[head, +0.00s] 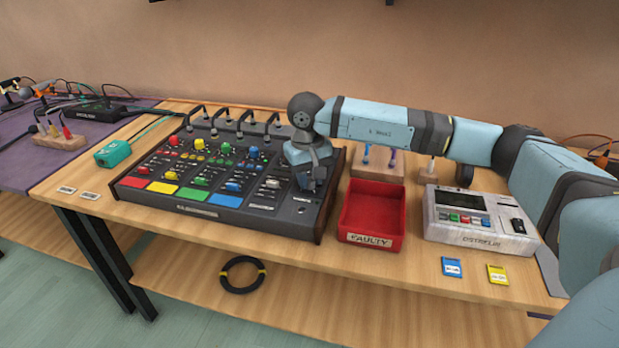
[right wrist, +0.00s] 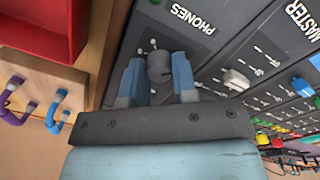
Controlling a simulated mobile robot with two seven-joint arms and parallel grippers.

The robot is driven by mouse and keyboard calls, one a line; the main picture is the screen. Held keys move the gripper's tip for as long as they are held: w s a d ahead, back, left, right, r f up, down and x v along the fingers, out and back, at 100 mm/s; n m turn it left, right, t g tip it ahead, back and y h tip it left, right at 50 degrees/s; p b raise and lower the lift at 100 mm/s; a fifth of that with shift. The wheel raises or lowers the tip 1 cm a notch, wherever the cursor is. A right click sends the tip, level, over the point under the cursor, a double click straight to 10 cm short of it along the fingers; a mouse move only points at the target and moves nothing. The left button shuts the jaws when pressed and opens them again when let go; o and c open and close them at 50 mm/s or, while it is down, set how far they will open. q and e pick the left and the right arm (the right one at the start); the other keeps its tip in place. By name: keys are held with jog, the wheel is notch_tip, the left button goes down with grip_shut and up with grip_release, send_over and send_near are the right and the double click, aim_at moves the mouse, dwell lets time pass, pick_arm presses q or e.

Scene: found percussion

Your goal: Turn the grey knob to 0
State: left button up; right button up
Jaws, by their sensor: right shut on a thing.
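The mixer (head: 230,215) is a dark panel with wooden sides on the table, with coloured knobs in rows. My right gripper (head: 312,183) reaches down over the mixer's right end. In the right wrist view my right gripper (right wrist: 157,72) has one finger on each side of a dark grey round knob (right wrist: 160,66) and is shut on it. The knob sits on the panel near the "PHONES" label. Its pointer and the scale marks around it are mostly hidden, so I cannot tell its setting. In the head view the gripper hides this knob. My left gripper is not in view.
A pale grey knob (right wrist: 236,79) stands near the held one. The red "FAULTY" tray (head: 372,210) is close to the mixer's right side, with a grey device (head: 478,218) beyond it. Bent lamps or cables (head: 240,118) rise along the mixer's back edge.

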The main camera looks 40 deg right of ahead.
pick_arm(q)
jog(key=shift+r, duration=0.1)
pick_arm(e)
jog(key=shift+r, duration=0.1)
dwell(0.3)
jog(key=o, duration=0.9)
pick_arm(q)
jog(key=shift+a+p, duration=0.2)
jog(key=shift+p, duration=0.95)
pick_arm(e)
jog(key=r, duration=1.3)
jog(key=shift+a+r, duration=0.25)
jog(key=shift+r, duration=0.15)
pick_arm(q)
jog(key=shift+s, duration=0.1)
